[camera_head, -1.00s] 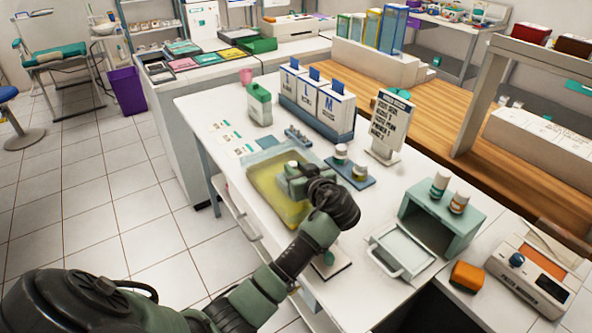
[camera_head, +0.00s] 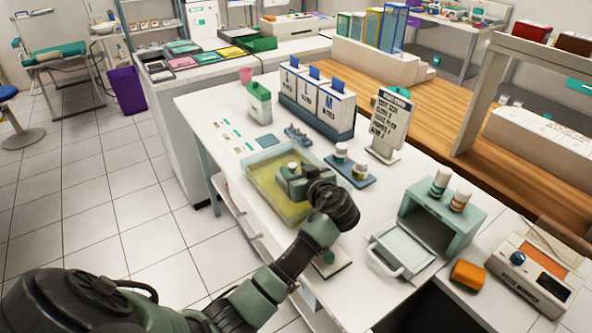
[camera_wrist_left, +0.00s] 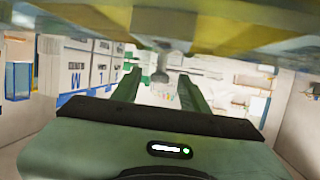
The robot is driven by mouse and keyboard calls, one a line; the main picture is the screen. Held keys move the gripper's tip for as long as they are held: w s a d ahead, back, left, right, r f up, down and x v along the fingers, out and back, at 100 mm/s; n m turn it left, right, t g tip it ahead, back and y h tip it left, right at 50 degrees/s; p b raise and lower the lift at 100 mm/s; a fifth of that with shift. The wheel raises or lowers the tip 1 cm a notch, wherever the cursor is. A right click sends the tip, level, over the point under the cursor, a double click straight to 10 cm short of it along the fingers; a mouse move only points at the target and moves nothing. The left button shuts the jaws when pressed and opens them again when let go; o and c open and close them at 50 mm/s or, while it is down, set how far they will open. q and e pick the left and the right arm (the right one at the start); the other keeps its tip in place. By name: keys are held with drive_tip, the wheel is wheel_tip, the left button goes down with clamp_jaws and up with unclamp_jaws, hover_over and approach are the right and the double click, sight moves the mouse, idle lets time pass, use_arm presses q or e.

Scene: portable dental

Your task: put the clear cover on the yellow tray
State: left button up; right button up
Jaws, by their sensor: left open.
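The yellow tray (camera_head: 262,198) is on the white table in the head view. The clear cover (camera_head: 257,163), with a pale bluish rim and a knob (camera_head: 293,167), lies over it, its outline close to the tray's. Any small gap between them is too fine to tell. My left gripper (camera_head: 290,180) is at the knob, above the cover, and hides the tray's right part. In the left wrist view the fingers (camera_wrist_left: 158,82) are spread, with the knob (camera_wrist_left: 160,67) near their tips and the cover and yellow tray across the top. My right gripper is not in view.
A blue holder with small jars (camera_head: 350,171) stands just right of the tray. A sign (camera_head: 390,120), labelled boxes (camera_head: 318,100) and a green-topped bottle (camera_head: 258,100) stand behind. A teal box (camera_head: 442,215) is at the right. The table's left edge is close to the tray.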

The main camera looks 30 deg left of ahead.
use_arm(q)
drive_tip(key=shift+d+r, duration=0.15)
drive_tip(key=shift+r, duration=0.2)
drive_tip(key=b+v, duration=0.1)
drive_tip(key=v, duration=1)
drive_tip(key=shift+s+d+r, duration=0.1)
drive_tip(key=shift+s+d, duration=0.15)
drive_tip(key=shift+s, duration=0.05)
